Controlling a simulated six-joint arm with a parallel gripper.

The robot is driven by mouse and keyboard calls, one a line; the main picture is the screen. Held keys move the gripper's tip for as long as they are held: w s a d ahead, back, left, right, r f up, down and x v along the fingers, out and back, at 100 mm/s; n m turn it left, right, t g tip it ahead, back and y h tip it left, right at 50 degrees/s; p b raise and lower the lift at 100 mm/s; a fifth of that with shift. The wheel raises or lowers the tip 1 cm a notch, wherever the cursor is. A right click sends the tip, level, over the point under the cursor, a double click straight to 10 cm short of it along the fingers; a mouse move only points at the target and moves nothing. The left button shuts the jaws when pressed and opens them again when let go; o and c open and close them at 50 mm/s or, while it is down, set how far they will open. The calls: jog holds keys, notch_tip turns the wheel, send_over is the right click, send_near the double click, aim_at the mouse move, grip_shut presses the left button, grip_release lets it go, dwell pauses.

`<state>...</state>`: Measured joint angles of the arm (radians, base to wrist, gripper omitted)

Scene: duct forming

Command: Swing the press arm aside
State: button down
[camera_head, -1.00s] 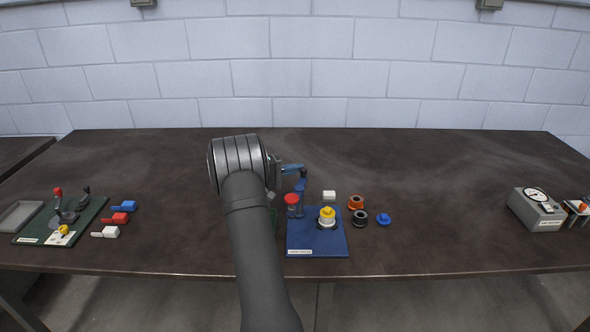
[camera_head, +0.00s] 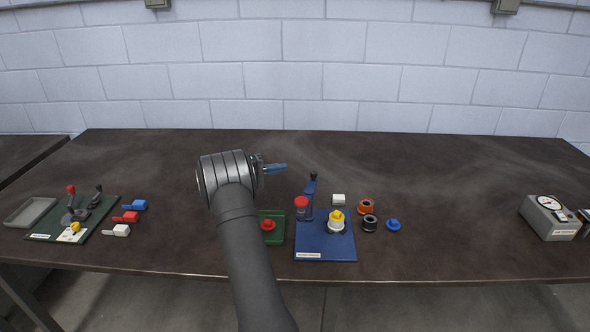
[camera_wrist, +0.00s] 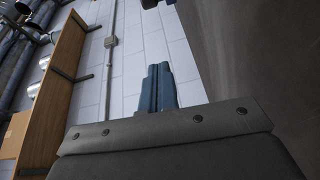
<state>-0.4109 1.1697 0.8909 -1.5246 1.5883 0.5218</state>
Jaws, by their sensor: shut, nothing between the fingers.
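The blue press arm (camera_head: 309,188) with its black knob (camera_head: 313,175) stands at the back left of the blue press board (camera_head: 325,248). It points toward the back of the table, clear of the yellow-topped white piece (camera_head: 337,221) on the board. A red-capped post (camera_head: 302,207) stands near the arm's base. My gripper (camera_head: 284,168) is left of the knob, with a visible gap between them. Its blue fingers are together and empty. The closed fingers also show in the wrist view (camera_wrist: 158,90), pointing toward the wall; the press is not visible there.
A green board with a red button (camera_head: 268,225) lies left of the press, beside my arm. A tester box (camera_head: 551,218) stands far right. The back of the table is clear.

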aim_at(308, 193)
jog(key=shift+s+a+n+t+y, duration=1.75)
jog(key=shift+s+t, duration=1.05)
jog(key=shift+s, duration=0.7)
jog(key=w+d, duration=0.4)
jog(key=d, duration=0.7)
jog(key=shift+w+f, duration=0.15)
jog(key=shift+f, duration=0.05)
jog(key=shift+d+h, duration=0.15)
jog(key=shift+h, duration=0.1)
jog(key=shift+w+d+m+g+h, duration=0.1)
jog(key=shift+d+m+g+h, duration=0.25)
jog(key=shift+m+g+h, duration=0.35)
jog(key=shift+w+d+m+g+h, duration=0.1)
jog(key=shift+d+m+g+h, duration=0.3)
jog(key=shift+g, duration=0.6)
jog(key=shift+a, duration=0.1)
